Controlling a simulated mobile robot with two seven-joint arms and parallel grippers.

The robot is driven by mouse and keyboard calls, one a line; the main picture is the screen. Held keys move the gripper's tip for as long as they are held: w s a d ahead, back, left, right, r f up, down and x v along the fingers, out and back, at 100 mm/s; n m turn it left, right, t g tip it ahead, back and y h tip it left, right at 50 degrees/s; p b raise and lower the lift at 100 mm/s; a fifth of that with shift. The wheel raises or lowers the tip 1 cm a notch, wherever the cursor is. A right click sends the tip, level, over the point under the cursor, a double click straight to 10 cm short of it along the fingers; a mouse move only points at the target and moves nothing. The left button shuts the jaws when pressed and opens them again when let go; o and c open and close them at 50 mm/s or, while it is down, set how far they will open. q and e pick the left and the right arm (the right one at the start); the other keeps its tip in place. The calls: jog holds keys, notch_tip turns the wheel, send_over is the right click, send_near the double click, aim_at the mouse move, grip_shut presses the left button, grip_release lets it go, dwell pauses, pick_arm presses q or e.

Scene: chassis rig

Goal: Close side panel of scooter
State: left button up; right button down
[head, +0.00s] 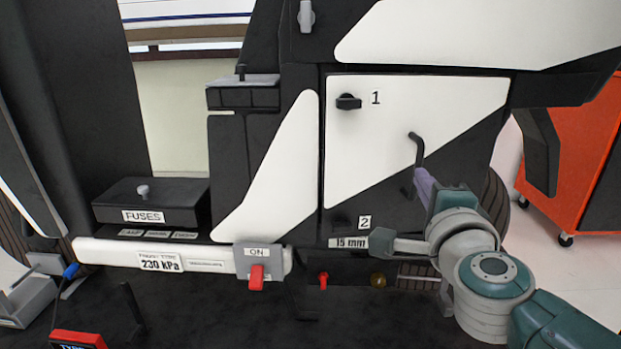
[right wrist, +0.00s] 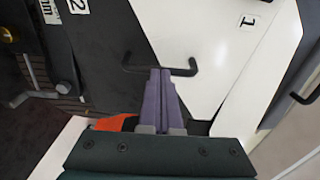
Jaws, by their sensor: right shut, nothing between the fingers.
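The scooter's side panel (head: 410,120) is black and white, with a black bar handle (head: 415,160) on its right part. It looks roughly flush with the body in the head view; I cannot tell whether it is fully shut. A black knob (head: 348,102) marked 1 is at its upper left. A dark knob (head: 341,222) beside label 2 is at the bottom, partly hard to make out. My right gripper (head: 422,182) has its purple fingers together and empty, with the tips at the handle (right wrist: 130,68); contact is unclear. My left gripper is out of view.
A fuse box (head: 150,203) and a red ON switch (head: 257,275) are to the left. A red knob (head: 323,281) and a brass fitting (head: 378,280) sit below the panel. An orange cabinet (head: 570,150) on casters stands behind at right.

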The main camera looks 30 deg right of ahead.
aim_at(403, 163)
jog(key=shift+w, duration=0.1)
jog(key=shift+w+a+m+g+h+b, duration=0.1)
jog(key=shift+w+m+g+h+b, duration=0.2)
jog(key=shift+w, duration=0.5)
jog(key=shift+w+m+g+h+b, duration=0.15)
jog(key=shift+w+h, duration=0.25)
jog(key=shift+w, duration=0.4)
